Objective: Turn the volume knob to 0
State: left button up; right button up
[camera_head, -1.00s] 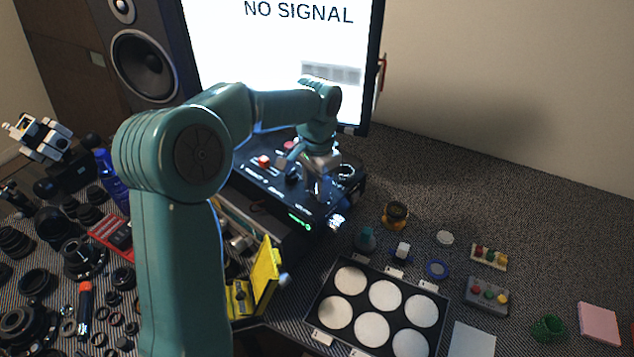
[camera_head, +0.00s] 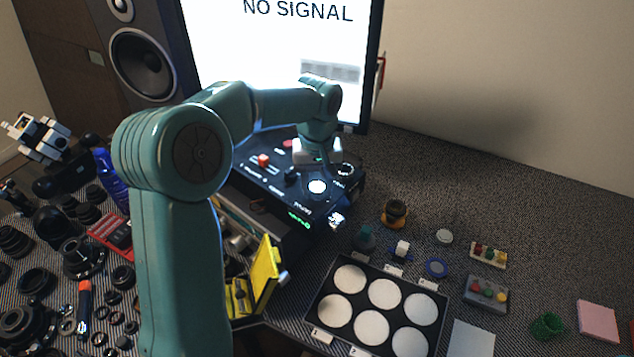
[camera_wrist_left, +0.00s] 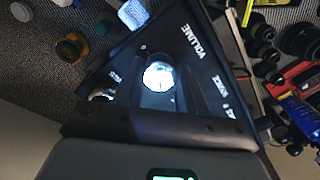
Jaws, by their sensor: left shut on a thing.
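The volume knob (camera_head: 317,187) is a round, bright white disc on the sloping top of the black control box (camera_head: 262,190). In the left wrist view the knob (camera_wrist_left: 158,77) shows a short dark tick near its lower edge. The word VOLUME is printed beside it. My left gripper (camera_head: 318,166) comes down over the box just behind the knob, shut on what appears to be the knob. Its fingers are dark and hard to make out, and the contact is not clear. My right gripper is not in view.
A silver knob (camera_head: 345,170) and a red button (camera_head: 263,160) sit on the same box. A large screen (camera_head: 280,45) stands behind it. A black tray (camera_head: 380,310) with white discs lies in front, and lens parts crowd the left. The right back table is clear.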

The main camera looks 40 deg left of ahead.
aim_at(318, 187)
pick_arm(q)
jog(key=n, duration=0.6)
jog(key=shift+d, duration=0.1)
jog(key=shift+n, duration=0.4)
dwell(0.3)
jog(key=o, duration=1.1)
jog(key=shift+c, duration=0.2)
jog(key=shift+w+r, duration=0.1)
jog(key=shift+r, duration=0.4)
notch_tip(318, 187, up, 15)
jog(key=p, duration=0.2)
jog(key=shift+r, duration=0.15)
